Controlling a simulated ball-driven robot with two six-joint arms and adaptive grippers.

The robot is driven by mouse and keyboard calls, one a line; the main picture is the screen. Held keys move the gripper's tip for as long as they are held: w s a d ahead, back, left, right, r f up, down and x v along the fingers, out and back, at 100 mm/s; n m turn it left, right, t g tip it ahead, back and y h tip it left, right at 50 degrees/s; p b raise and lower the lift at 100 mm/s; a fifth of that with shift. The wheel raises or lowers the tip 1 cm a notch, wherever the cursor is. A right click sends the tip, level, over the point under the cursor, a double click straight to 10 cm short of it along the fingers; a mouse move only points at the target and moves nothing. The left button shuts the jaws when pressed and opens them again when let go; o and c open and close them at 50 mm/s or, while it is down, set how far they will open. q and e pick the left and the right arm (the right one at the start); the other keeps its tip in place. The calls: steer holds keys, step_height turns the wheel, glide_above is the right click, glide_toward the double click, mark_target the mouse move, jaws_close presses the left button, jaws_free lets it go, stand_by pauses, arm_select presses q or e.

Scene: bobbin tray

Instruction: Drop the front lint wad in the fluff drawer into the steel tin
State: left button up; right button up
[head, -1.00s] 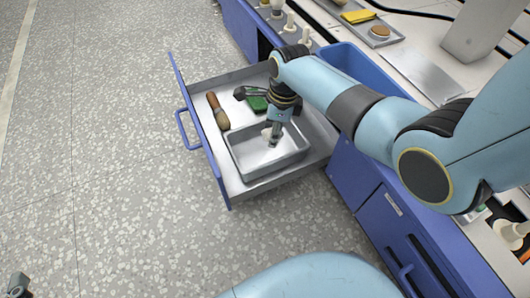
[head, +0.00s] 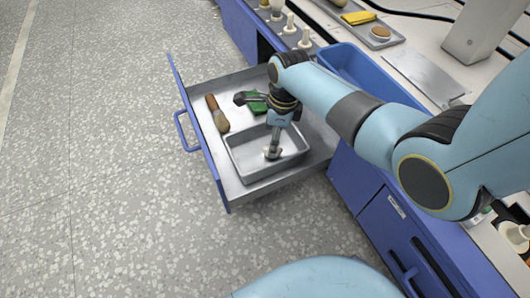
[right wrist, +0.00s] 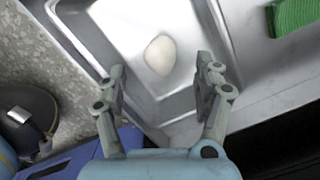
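The pale lint wad (right wrist: 160,55) shows between and beyond my right gripper's fingers, over the floor of the steel tin (right wrist: 222,42). In the head view the wad (head: 272,154) is a small whitish spot at the fingertips, inside the tin (head: 295,160). The tin sits in the open fluff drawer (head: 244,188). My right gripper (right wrist: 160,92) is open, its two fingers apart with a gap to the wad. It points down into the tin in the head view (head: 272,150). No other wad is visible. My left gripper is not in view.
A wooden-handled brush (head: 217,114) and a green pad (head: 257,106) lie in the drawer beside the tin. A blue bin (head: 355,72) stands behind the drawer's right side. The speckled floor (head: 110,170) left of the drawer is clear.

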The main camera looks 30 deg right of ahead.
steer(key=shift+r, duration=0.1)
step_height(320, 180, up, 12)
steer(key=d, duration=0.1)
steer(key=shift+s, duration=0.4)
steer(key=shift+d, duration=0.1)
